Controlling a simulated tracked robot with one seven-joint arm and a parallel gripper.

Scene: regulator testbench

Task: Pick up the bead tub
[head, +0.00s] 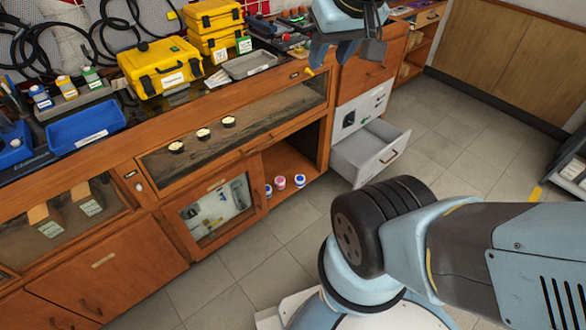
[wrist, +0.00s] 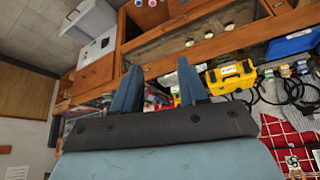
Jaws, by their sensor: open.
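Several small white tubs with coloured lids are in view, and I cannot tell which one is the bead tub. In the head view a pink-lidded tub (head: 280,182) and a blue-lidded tub (head: 299,181) stand in the open lower cabinet, with another blue-marked tub (head: 268,190) at its left edge. A pink lid also shows at the top of the wrist view (wrist: 153,3). My gripper (head: 343,55) is high above the bench, far from these tubs. In the wrist view its two blue fingers (wrist: 157,75) stand apart with nothing between them.
The wooden bench (head: 300,76) carries yellow cases (head: 162,68), a blue tray (head: 86,128) and a grey tray (head: 250,65). A glazed cabinet door (head: 212,210) is beside the open cabinet. A grey drawer (head: 375,155) juts out. The tiled floor (head: 245,255) in front is clear.

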